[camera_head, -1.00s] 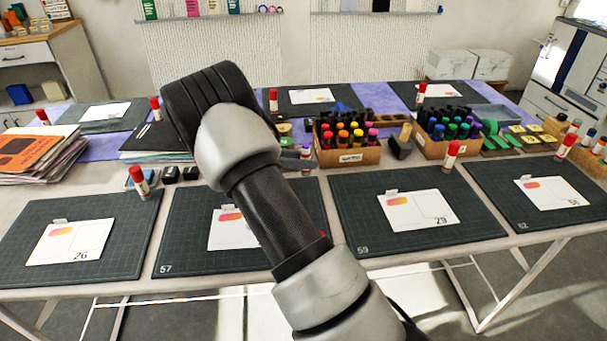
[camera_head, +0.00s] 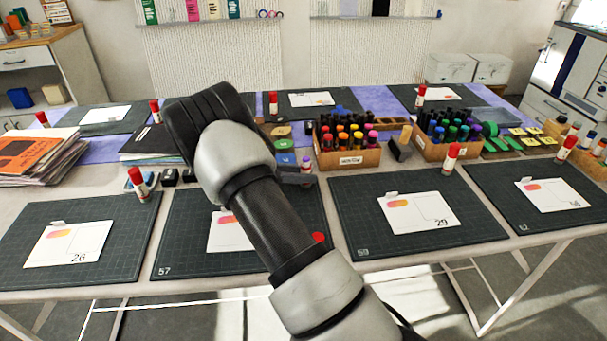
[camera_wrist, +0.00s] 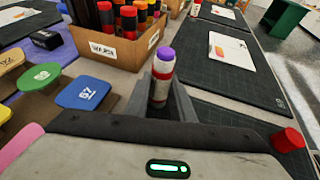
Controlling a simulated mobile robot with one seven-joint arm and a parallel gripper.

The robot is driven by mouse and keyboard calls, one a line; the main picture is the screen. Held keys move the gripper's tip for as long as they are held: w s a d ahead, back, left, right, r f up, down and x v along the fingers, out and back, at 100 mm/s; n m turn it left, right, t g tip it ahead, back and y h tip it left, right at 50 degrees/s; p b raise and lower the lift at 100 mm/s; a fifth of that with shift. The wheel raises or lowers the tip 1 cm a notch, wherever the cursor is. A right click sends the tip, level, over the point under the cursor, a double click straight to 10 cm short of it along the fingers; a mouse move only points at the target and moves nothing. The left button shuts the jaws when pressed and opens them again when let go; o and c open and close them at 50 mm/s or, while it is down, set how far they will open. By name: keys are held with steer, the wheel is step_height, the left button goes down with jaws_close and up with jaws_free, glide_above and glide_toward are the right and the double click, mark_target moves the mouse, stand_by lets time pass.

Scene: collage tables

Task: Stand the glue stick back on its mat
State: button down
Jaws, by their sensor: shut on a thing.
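The glue stick (camera_wrist: 162,75) has a purple top, a red band and a white body. In the wrist view it stands upright between my fingers, its lower part partly hidden. My gripper (camera_wrist: 161,103) is shut on it. In the head view the stick (camera_head: 306,164) shows beside my gripper (camera_head: 299,179), behind the dark mat (camera_head: 300,197) marked 57. I cannot tell whether its base touches the table. My arm covers part of that mat and its white card (camera_head: 217,232).
A cardboard marker box (camera_head: 348,160) stands close behind the stick. Coloured discs (camera_wrist: 82,93) lie left of it in the wrist view. Red-capped glue sticks (camera_head: 451,158) stand by other mats. A red round thing (camera_head: 318,237) shows beside my arm; its nature is unclear.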

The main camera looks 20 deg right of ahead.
steer(key=c, duration=1.5)
jaws_free()
steer(key=shift+a+f, duration=0.1)
steer(key=shift+f, duration=0.5)
steer(key=shift+c, duration=0.2)
steer(key=shift+r, duration=0.1)
steer(key=shift+r, duration=0.1)
